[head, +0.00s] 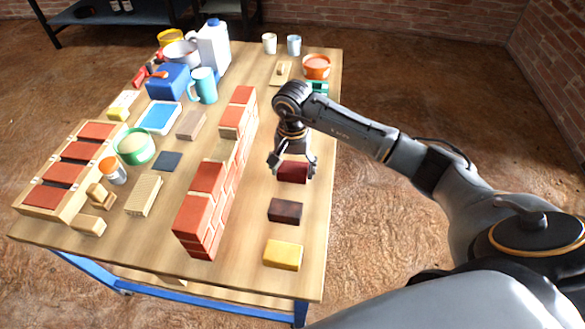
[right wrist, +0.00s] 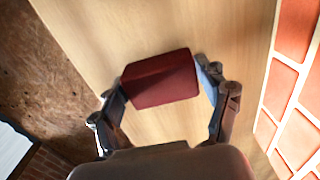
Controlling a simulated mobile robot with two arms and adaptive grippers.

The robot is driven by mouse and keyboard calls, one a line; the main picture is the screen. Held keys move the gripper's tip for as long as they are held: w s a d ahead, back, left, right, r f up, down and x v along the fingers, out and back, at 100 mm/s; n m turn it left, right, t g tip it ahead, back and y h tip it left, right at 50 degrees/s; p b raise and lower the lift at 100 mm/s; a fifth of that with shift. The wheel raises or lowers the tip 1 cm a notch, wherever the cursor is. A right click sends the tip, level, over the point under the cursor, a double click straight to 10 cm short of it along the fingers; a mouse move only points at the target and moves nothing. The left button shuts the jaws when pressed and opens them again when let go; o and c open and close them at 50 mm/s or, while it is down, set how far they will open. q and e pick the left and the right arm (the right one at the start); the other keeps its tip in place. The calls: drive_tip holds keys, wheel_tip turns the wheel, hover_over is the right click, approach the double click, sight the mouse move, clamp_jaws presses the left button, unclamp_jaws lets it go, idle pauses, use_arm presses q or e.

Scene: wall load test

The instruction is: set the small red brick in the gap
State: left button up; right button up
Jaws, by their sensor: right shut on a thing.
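The small dark red brick (head: 293,172) is between the fingers of my right gripper (head: 292,167), which is shut on it. The right wrist view shows the brick (right wrist: 160,79) spanning between both fingertips. I cannot tell whether it touches the table. The red brick wall (head: 206,192) stands left of the gripper, with light mortar joints. The gap (head: 222,149) is a notch in the wall's top, between its near and far raised parts, and is empty. My left gripper is not in view.
A dark brown block (head: 285,211) and a yellow block (head: 283,254) lie nearer on the table's right side. A rack of red bricks (head: 75,165), a green bowl (head: 136,147) and a blue mug (head: 203,86) stand left of the wall. An orange tub (head: 316,67) is at the back.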

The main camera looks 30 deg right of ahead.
sight(293, 169)
drive_tip(key=o, duration=1)
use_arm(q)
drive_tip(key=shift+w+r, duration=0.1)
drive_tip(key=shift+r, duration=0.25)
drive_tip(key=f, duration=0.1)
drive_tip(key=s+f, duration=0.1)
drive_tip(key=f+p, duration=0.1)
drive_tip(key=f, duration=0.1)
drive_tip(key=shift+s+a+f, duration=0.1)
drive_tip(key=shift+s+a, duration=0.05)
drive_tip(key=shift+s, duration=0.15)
use_arm(e)
wheel_tip(293, 169, up, 12)
drive_tip(key=shift+r, duration=0.1)
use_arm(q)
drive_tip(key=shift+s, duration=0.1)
